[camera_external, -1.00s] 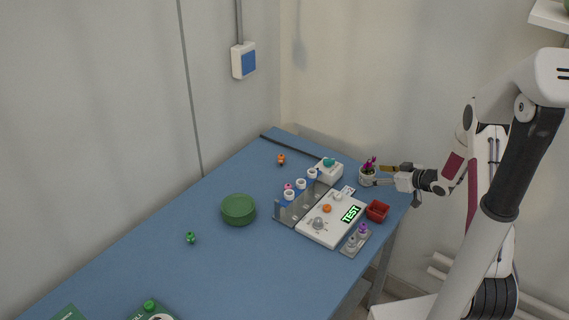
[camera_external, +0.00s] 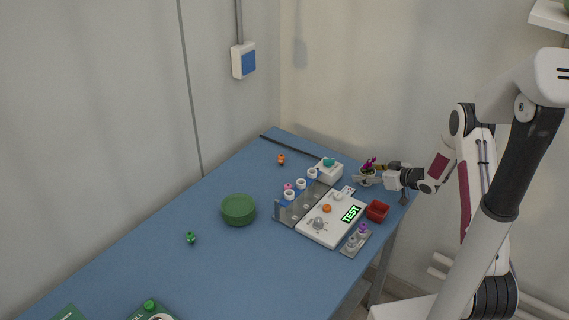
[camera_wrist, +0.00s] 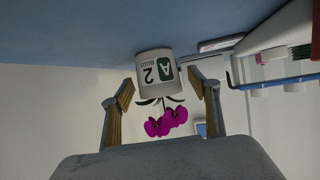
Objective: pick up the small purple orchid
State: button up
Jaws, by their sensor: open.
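The small purple orchid (camera_external: 370,163) stands in a pale pot (camera_external: 366,180) near the far right end of the blue table. In the wrist view the white pot (camera_wrist: 156,66) is marked "A 2" and appears upside down, with the magenta flowers (camera_wrist: 166,122) below it. My gripper (camera_external: 378,173) is open at the orchid, one finger on each side of it. In the wrist view my gripper's fingertips (camera_wrist: 160,88) flank the pot's rim and leaves, with a gap to the pot on both sides. Part of the pot is hidden by a finger in the external view.
A green bowl (camera_external: 238,210) sits mid-table. The table's left part is mostly clear.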

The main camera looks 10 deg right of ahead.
aim_at(368, 166)
jog(key=c, duration=1.3)
jog(key=shift+r, duration=0.1)
jog(key=shift+r, duration=4.9)
